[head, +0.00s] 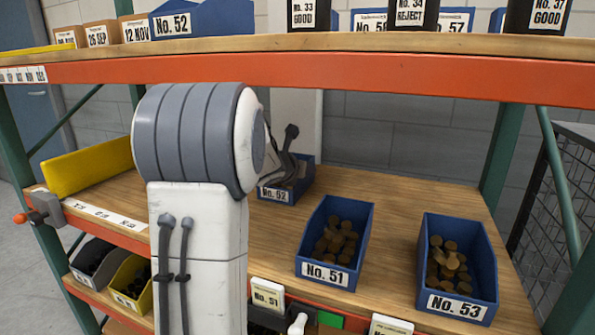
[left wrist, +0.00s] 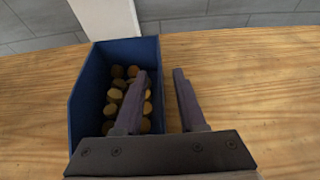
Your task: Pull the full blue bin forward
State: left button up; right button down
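A blue bin labelled No. 52 (head: 303,182) stands on the wooden shelf, partly hidden behind my left arm and gripper. In the left wrist view the blue bin (left wrist: 76,115) holds several round brownish pieces (left wrist: 118,88). My left gripper (left wrist: 162,72) is open, with one finger inside the bin and the other outside its right wall. In the head view my left gripper (head: 288,172) is at this bin, its fingers hard to make out. Blue bins No. 51 (head: 309,250) and No. 53 (head: 425,265) also hold round brown pieces. My right gripper is not in view.
The orange-edged upper shelf (head: 330,72) runs above, with boxes and bins on it. A grey clamp (head: 46,208) sits on the left edge. Bare wood lies between the bins.

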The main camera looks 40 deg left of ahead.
pick_arm(q)
jog(key=shift+w+a+f, duration=0.1)
jog(key=shift+w+f, duration=0.15)
jog(key=shift+w, duration=0.3)
grip_shut()
dwell(1.1)
